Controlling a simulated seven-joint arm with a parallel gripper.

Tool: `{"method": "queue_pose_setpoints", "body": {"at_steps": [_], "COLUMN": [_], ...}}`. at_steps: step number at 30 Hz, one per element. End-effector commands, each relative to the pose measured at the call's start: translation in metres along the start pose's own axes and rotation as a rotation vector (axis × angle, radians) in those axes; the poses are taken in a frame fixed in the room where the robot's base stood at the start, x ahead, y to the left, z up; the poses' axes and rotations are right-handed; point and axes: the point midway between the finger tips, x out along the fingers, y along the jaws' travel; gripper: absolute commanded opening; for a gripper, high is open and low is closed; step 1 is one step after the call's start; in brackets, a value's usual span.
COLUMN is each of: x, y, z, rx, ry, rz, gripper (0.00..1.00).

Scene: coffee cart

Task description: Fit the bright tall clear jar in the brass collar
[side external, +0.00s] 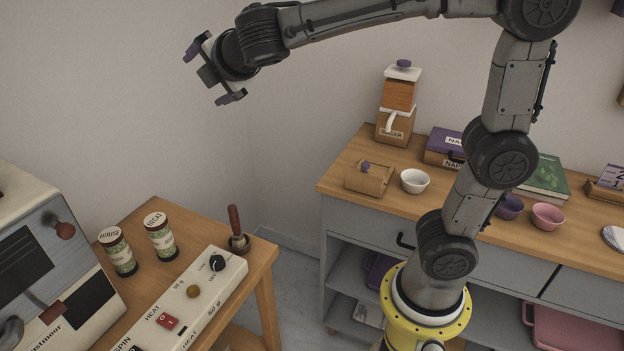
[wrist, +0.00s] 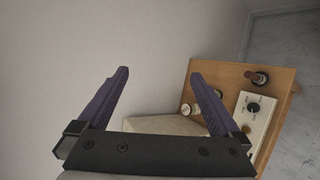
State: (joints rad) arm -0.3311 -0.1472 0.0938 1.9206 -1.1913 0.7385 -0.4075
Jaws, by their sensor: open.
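My gripper (side external: 211,74) is raised high at the upper left of the side view, well above the wooden table and apart from everything. In the wrist view my gripper (wrist: 160,74) has its two purple fingers spread wide with nothing between them. I cannot pick out a bright tall clear jar in either view. I cannot make out a brass collar either. Two labelled canisters, House (side external: 119,254) and Decaf (side external: 160,237), stand upright on the table, below my gripper.
A cream control box (side external: 190,290) with knobs lies along the table, near a wooden-handled tool (side external: 235,225). A coffee machine (side external: 45,265) stands at the left. The cabinet top holds a sugar dispenser (side external: 397,105), a white bowl (side external: 415,181) and a wooden box (side external: 369,178).

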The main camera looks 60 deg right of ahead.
Motion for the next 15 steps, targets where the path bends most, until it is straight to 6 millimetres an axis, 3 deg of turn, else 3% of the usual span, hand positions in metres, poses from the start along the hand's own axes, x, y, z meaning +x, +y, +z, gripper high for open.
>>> {"method": "queue_pose_setpoints", "body": {"at_steps": [1,3,6,12,15], "x": [-0.013,-0.031,-0.06,-0.119,-0.139], "y": [-0.026,-0.065,-0.122,-0.217,-0.243], "z": [0.025,0.048,0.067,0.064,0.053], "rx": [0.143,0.35,0.646,1.172,1.352], "ry": [-0.015,-0.03,-0.053,-0.086,-0.09], "rz": [-0.069,-0.174,-0.318,-0.571,-0.658], "gripper": [1.0,1.0,1.0,1.0,1.0]}}
